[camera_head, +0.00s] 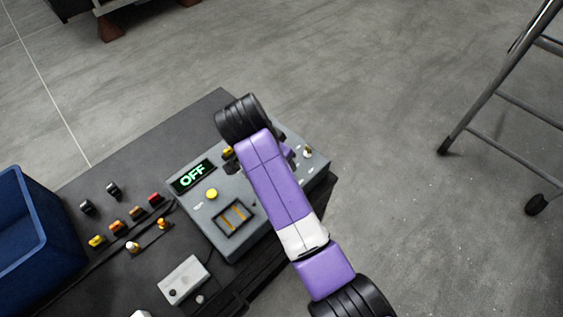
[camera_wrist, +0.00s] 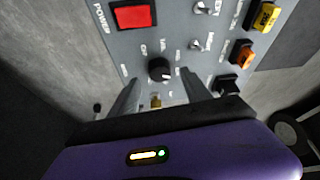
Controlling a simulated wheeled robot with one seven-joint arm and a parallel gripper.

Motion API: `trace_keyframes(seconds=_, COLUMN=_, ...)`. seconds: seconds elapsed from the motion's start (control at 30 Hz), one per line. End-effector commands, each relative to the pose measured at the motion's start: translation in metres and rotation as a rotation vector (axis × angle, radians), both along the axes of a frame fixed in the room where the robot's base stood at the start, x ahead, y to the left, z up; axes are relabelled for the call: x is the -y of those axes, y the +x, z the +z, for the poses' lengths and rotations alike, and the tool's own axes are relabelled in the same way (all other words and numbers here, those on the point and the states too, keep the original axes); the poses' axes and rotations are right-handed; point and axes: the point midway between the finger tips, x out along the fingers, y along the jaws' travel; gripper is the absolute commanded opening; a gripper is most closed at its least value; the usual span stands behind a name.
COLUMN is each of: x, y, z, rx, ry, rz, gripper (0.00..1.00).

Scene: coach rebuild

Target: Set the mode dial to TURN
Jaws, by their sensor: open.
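The mode dial (camera_wrist: 159,69) is a round black knob on a grey control panel (camera_wrist: 118,45) in the wrist view. Small white labels stand around it, too blurred to read surely; its pointing direction is unclear. My gripper (camera_wrist: 159,80) is open, with one finger on each side of the dial and visible gaps between. I cannot tell how deep the fingertips reach. In the head view, the control box (camera_head: 222,240) has a display (camera_head: 193,176) reading OFF in green. My purple arm covers part of the box there, and I cannot make out the dial.
A red POWER button (camera_wrist: 133,16) lies up-left of the dial. Toggle switches (camera_wrist: 197,43) and yellow, orange and black parts (camera_wrist: 241,53) are to the right. A blue bin (camera_head: 35,240), a white box (camera_head: 184,280) and several small coloured parts are on the dark bench (camera_head: 140,160).

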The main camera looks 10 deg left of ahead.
Motion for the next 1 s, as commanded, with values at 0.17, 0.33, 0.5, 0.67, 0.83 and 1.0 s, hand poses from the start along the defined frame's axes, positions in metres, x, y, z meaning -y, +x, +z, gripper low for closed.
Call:
trace_keyframes(seconds=0.17, x=-0.007, y=-0.009, z=0.026, rx=0.004, ry=0.002, rz=0.002, gripper=0.56)
trace_keyframes(seconds=0.33, x=-0.009, y=-0.015, z=0.042, rx=0.001, ry=0.000, rz=0.000, gripper=0.56)
trace_keyframes(seconds=0.5, x=-0.010, y=-0.017, z=0.047, rx=0.000, ry=0.000, rz=0.000, gripper=0.56)
trace_keyframes(seconds=0.67, x=-0.010, y=-0.017, z=0.047, rx=0.000, ry=0.000, rz=0.000, gripper=0.56)
trace_keyframes(seconds=0.83, x=-0.010, y=-0.017, z=0.047, rx=0.000, ry=-0.001, rz=0.000, gripper=0.56)
trace_keyframes(seconds=1.0, x=-0.010, y=-0.015, z=0.047, rx=0.001, ry=-0.005, rz=0.022, gripper=0.56)
